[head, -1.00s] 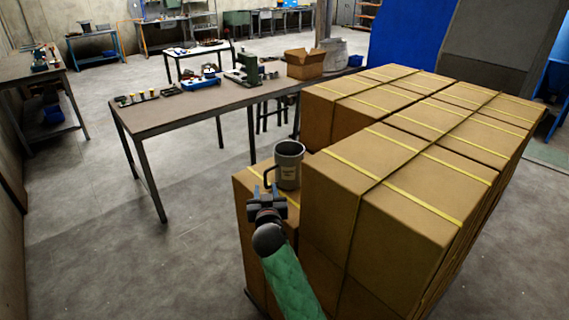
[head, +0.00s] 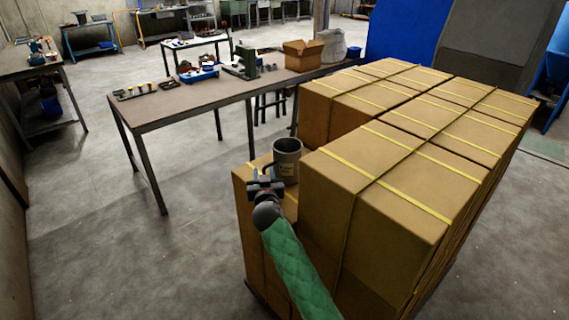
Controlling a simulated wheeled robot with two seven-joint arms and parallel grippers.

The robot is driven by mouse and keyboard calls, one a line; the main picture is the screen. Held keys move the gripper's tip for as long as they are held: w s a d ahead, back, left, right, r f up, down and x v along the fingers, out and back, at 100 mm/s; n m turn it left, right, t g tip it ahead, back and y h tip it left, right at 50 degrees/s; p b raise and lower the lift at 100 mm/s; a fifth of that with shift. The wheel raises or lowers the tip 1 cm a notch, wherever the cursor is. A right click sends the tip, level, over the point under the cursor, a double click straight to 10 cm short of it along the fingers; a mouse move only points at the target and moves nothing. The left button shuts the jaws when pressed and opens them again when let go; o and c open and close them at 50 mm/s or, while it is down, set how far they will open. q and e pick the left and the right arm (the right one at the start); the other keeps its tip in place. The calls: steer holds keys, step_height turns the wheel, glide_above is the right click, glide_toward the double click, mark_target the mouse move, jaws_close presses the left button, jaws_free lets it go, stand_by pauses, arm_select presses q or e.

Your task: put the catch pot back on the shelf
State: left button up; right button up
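The catch pot (head: 287,161) is a dark grey mug-like pot with a pale label and a handle on its left side. It stands upright on a low strapped carton (head: 243,184) at the near left of the carton stack. My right gripper (head: 265,178) is at the pot's handle, just in front and to the left of the pot. Its fingers look spread, with the handle close to or between them; contact cannot be made out. My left gripper is not in view. I cannot tell which piece of furniture is the shelf.
Taller strapped cartons (head: 385,195) rise right beside the pot and fill the right side. A long workbench (head: 190,104) with small parts, a green machine (head: 246,60) and an open cardboard box (head: 303,54) stands behind. The floor at left is clear.

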steer(key=shift+w, duration=0.3)
jaws_close()
steer(key=shift+r, duration=0.1)
